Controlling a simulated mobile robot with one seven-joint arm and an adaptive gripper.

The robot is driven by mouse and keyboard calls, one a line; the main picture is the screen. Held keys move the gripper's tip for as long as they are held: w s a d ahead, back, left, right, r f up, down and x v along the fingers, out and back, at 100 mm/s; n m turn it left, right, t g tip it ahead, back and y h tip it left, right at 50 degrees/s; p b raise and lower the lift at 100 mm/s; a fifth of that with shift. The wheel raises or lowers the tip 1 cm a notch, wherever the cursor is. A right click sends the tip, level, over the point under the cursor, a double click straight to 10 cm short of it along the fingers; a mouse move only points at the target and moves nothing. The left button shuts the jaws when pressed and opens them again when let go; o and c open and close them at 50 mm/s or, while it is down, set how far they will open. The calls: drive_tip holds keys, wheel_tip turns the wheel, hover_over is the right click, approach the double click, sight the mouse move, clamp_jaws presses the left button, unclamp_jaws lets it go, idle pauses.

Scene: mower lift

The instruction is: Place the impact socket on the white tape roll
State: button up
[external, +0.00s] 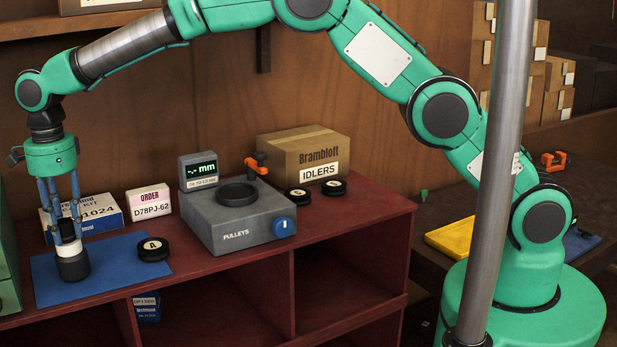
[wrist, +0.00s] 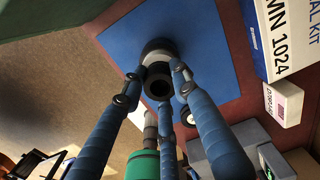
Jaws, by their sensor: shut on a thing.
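My gripper (external: 66,228) points down at the left of the red bench, its fingers closed around a dark impact socket (external: 68,234). In the wrist view the socket (wrist: 158,87) shows its round opening between the fingertips (wrist: 157,82). Right below it is a white ring-like band (external: 72,251), which looks like the white tape roll, above a black round part (external: 73,269) on the blue mat (external: 108,278). The white band also shows in the wrist view (wrist: 156,68). The socket looks in line with it; I cannot tell whether they touch. The fingers hide part of the socket.
Behind stand a blue-and-white kit box (external: 98,214) and an order box (external: 149,203). A grey pulley gauge (external: 238,217) and an IDLERS carton (external: 303,155) are further right.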

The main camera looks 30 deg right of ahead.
sight(64, 222)
drive_tip(key=shift+f, duration=0.1)
drive_tip(key=o, duration=1.2)
wheel_tip(64, 222, up, 12)
idle(1.0)
